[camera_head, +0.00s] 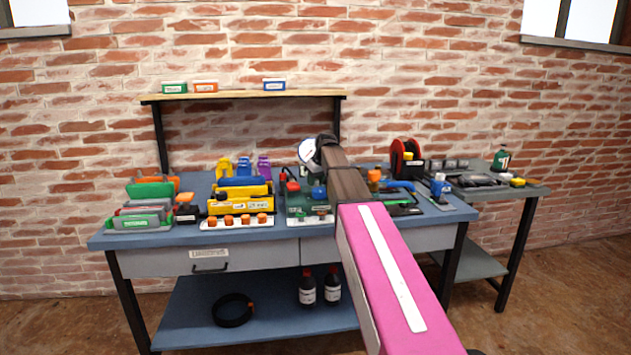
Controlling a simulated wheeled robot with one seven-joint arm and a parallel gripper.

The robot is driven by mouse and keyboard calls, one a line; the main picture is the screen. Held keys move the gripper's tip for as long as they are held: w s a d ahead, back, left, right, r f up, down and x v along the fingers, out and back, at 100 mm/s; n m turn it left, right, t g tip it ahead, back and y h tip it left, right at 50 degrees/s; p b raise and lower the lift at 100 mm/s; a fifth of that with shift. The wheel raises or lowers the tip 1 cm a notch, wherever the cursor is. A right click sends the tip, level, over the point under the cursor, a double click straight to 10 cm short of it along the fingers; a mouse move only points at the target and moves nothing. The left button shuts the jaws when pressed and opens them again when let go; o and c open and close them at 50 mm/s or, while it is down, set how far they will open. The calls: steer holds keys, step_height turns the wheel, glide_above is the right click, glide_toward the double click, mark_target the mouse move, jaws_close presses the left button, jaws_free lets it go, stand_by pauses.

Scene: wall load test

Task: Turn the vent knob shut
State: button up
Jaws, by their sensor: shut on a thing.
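A dark green unit (296,203) stands on the bench, with a round white gauge (307,150) above it. It carries a red knob (293,186) and a blue knob (319,191); I cannot read which one is labelled vent. My arm reaches over the bench from the lower right, and its dark end, my gripper (325,145), is over the unit's right side. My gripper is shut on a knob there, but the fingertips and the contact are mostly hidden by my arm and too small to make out.
The blue bench (130,240) is crowded. A yellow case (240,205) and green-and-grey bins (140,218) stand left of the unit. A shelf (240,96) runs behind, above the unit.

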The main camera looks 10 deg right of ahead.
steer(key=m+h, duration=0.1)
steer(key=m, duration=0.2)
steer(key=m+h, duration=0.1)
steer(key=m, duration=0.3)
steer(key=shift+a+t+h, duration=0.15)
steer(key=shift+t+h, duration=0.15)
steer(key=shift+h, duration=0.1)
steer(key=m+h, duration=0.1)
steer(key=m, duration=0.2)
steer(key=shift+m, duration=0.4)
steer(key=shift+m+g+h, duration=0.6)
steer(key=shift+m+h, duration=0.1)
steer(key=shift+m, duration=1)
steer(key=o, duration=0.6)
steer(key=v, duration=1.1)
steer(key=shift+w, duration=0.15)
